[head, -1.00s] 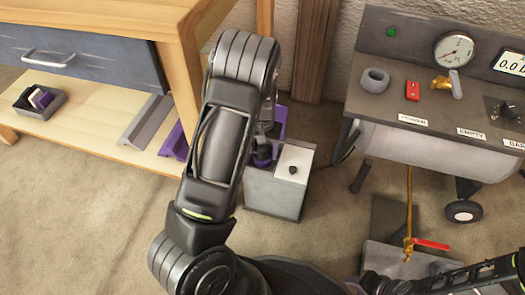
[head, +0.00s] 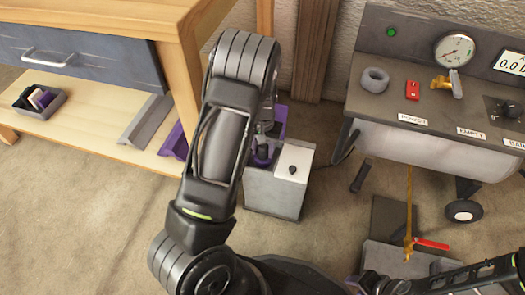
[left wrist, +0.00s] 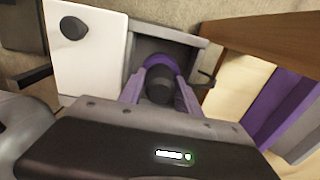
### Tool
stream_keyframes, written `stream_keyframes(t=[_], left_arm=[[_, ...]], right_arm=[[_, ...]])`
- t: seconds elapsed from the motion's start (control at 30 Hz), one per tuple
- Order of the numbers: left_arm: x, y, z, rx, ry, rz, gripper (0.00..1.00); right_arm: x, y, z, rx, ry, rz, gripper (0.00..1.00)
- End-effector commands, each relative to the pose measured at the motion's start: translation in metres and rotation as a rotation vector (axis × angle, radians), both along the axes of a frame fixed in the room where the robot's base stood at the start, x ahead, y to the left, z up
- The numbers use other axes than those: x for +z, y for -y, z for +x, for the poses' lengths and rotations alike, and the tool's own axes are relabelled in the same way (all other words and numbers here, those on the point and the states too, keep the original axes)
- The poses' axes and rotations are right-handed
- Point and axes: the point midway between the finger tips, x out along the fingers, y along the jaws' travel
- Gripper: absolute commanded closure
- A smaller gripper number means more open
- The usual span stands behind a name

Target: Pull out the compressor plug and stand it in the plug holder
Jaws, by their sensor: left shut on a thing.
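My left gripper (head: 262,150) reaches down into the open compartment of a grey box on the floor. In the left wrist view its fingers (left wrist: 160,98) are shut on a dark round thing (left wrist: 159,84), likely the compressor plug. A purple curved part shows right behind it. In the head view the dark thing (head: 262,155) is partly hidden by my arm, and I cannot tell whether it is seated. My right gripper (head: 354,284) is at the bottom edge, mostly hidden. I cannot clearly identify the plug holder.
The grey box has a white top (head: 293,160) with a black knob. The compressor panel (head: 420,100) with gauge stands at right. A wooden bench (head: 120,28) is at left; its low shelf carries a small grey tray (head: 55,104). The floor at lower left is clear.

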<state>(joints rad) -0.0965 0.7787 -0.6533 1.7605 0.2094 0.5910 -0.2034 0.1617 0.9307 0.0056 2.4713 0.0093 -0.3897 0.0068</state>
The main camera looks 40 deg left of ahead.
Motion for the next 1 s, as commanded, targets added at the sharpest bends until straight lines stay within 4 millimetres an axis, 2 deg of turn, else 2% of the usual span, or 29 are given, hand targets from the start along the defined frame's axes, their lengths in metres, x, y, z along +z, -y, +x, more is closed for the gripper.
stream_keyframes(t=[0.37, 1.0], left_arm=[[0.002, 0.000, 0.000, 0.000, 0.000, 0.000, 1.00], [0.028, 0.000, 0.000, 0.000, 0.000, 0.000, 1.00]], right_arm=[[0.002, 0.000, 0.000, 0.000, 0.000, 0.000, 0.62], [0.025, 0.000, 0.000, 0.000, 0.000, 0.000, 0.62]])
